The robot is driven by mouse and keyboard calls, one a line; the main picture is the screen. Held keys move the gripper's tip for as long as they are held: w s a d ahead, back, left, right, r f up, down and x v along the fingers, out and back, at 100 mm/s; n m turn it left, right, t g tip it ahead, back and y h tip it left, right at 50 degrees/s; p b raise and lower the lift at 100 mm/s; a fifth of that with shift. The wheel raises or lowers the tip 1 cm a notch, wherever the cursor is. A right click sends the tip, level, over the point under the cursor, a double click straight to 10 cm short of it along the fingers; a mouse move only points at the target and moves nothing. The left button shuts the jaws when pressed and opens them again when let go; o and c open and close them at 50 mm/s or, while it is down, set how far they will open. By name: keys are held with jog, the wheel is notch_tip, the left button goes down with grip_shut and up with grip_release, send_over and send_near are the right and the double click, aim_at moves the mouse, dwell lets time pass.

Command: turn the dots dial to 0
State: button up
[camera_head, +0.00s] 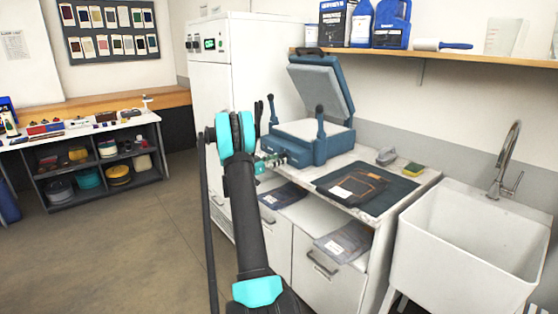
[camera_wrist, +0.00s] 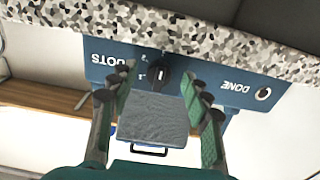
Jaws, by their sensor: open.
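The dots dial (camera_wrist: 160,77) is a black round knob with a white pointer line, on the blue front panel of the press (camera_head: 318,141). In the wrist view the panel appears upside down, with the DOTS label (camera_wrist: 108,60) left of the dial. Small white marks surround the knob; they are too small or hidden to read surely. My gripper (camera_wrist: 159,80) is open, its green-padded fingers on either side of the dial, with no clear contact. In the head view my gripper (camera_head: 268,161) is at the press front, and my arm hides part of it.
A DONE label with a round button (camera_wrist: 263,94) is on the same panel. The press lid is raised. A dark mat (camera_head: 400,190) with a garment lies on the counter right of the press, then a white sink (camera_head: 465,240). A white cabinet (camera_head: 212,90) stands at left.

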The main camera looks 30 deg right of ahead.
jog(key=shift+d, duration=0.6)
grip_shut()
